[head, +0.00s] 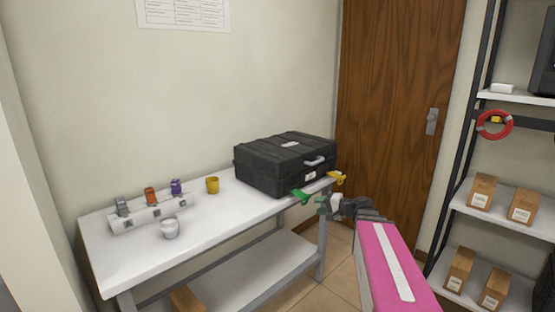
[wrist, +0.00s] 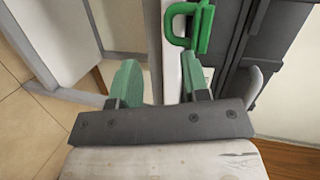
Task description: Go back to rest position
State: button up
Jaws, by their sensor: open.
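My gripper (head: 326,205) is at the right front corner of the white table (head: 240,225), just beyond its edge. In the wrist view my gripper (wrist: 158,70) has its two green fingers apart, with nothing held between them. The pale table edge runs close to the right finger. A green item (head: 302,196) lies at the table's front edge beside the black case. It also shows in the wrist view as a green piece with a loop (wrist: 202,28), ahead of the right finger. I cannot tell whether the right finger touches it.
The black case (head: 285,163) stands on the table's right end, with a yellow item (head: 338,178) at the corner. A yellow cup (head: 212,185), a white cup (head: 169,229) and a white rack (head: 150,214) stand further left. Shelves (head: 515,219) with boxes stand right. A wooden door (head: 390,90) is behind.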

jog(key=s+f+n+g+h, duration=0.6)
jog(key=s+f+g+h, duration=0.2)
jog(key=s+f+h, duration=0.4)
jog(key=shift+s+a+f+g, duration=0.35)
jog(key=shift+s+f, duration=1.55)
jog(key=shift+f, duration=1.2)
